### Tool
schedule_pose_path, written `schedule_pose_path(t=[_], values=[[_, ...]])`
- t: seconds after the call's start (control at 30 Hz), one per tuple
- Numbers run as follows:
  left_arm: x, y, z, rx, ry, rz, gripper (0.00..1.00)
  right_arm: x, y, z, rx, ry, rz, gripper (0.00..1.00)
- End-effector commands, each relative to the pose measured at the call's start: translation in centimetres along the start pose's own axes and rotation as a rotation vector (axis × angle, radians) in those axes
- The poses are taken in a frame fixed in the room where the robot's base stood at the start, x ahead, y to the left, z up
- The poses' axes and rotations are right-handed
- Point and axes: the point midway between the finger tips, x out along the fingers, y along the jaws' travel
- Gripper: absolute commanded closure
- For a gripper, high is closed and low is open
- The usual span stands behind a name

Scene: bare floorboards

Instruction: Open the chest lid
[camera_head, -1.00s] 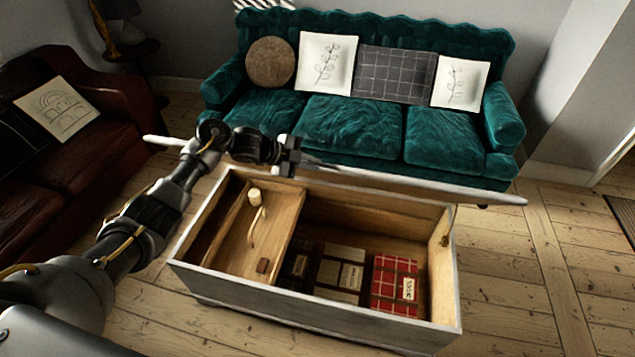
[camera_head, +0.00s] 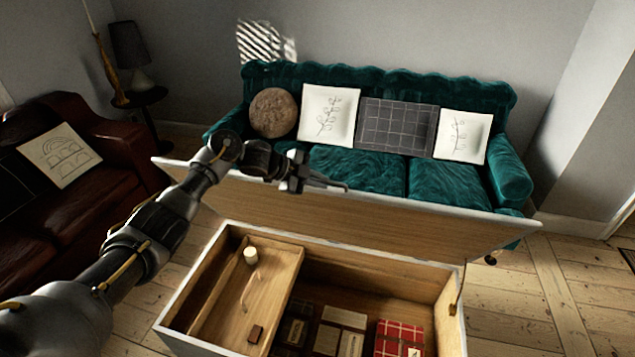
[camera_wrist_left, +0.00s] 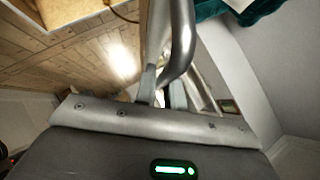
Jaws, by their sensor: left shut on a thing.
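The wooden chest (camera_head: 186,280) stands open in the head view, its front cut off by the lower edge. Its lid (camera_head: 400,224) is raised along the far side, with the plain wooden inner face towards me. My left gripper (camera_head: 303,172) is at the top edge of the lid, shut on a bent metal handle (camera_head: 336,183). In the left wrist view, this handle (camera_wrist_left: 183,45) passes between the fingers of the gripper (camera_wrist_left: 162,92). My right gripper is not in view.
Inside the chest are a wooden tray (camera_head: 232,290) with a pale cylinder (camera_head: 250,256), and several books, one red checked (camera_head: 398,340). A teal sofa (camera_head: 375,174) stands close behind the lid. A dark red sofa (camera_head: 110,137) is at left. Floor at right is clear.

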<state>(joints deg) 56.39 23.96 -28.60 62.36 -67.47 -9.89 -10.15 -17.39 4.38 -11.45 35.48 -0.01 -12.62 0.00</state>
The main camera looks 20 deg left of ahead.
Motion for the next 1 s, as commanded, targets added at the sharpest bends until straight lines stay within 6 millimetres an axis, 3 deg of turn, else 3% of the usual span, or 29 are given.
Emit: schedule_pose_path(t=[0.13,0.17,0.3,0.67,1.0], values=[[0.0,0.0,0.2,-0.001,-0.005,0.001,1.0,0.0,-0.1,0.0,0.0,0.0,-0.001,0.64],[0.1,0.0,0.2,-0.001,-0.005,0.001,0.85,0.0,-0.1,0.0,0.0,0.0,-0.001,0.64],[0.1,0.0,0.1,0.0,-0.003,0.001,0.68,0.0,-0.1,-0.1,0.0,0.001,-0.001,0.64],[-0.6,0.1,0.2,0.001,-0.003,-0.001,0.68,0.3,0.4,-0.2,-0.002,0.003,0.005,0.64],[-6.7,0.1,0.4,0.003,-0.006,-0.004,0.68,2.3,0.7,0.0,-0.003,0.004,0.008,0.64]])
